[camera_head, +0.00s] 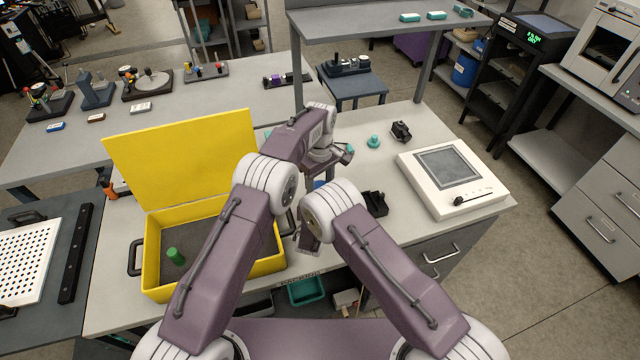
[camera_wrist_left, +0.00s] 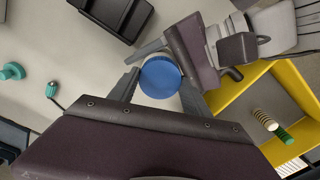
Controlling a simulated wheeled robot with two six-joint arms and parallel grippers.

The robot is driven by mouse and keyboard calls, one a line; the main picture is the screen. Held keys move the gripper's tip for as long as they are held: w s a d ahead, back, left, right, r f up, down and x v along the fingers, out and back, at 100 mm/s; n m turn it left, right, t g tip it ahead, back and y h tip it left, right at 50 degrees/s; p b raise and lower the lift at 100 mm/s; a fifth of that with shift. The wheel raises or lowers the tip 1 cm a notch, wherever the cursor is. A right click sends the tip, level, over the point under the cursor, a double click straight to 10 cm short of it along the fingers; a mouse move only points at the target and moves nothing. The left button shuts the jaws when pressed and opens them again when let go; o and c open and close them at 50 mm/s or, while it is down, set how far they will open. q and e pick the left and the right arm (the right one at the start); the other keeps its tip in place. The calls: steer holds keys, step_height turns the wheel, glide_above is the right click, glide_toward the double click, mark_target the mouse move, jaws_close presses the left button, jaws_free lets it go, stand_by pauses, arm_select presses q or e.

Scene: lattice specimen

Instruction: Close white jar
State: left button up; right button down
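A round blue lid (camera_wrist_left: 160,78) shows from above in the left wrist view. A small patch of blue (camera_head: 319,183) shows between my arms in the head view. My left gripper (camera_wrist_left: 160,92) has one finger on each side of the lid, seemingly touching its rim. My right gripper (camera_wrist_left: 178,58) comes in from the upper right of the wrist view, with a grey finger reaching to the lid's far side. Its grip is hidden. In the head view both grippers are mostly hidden by my arms.
An open yellow box (camera_head: 214,205) with a green-topped item (camera_head: 175,257) stands at the left. A black holder (camera_head: 374,203), a teal knob (camera_head: 374,141) and a white screen device (camera_head: 455,178) are on the right. A raised shelf (camera_head: 385,22) spans the back.

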arm_select(q)
steer(key=m, duration=1.9)
steer(key=o, duration=1.5)
steer(key=shift+o, duration=0.2)
steer(key=shift+r, duration=2.2)
steer(key=shift+c, duration=0.5)
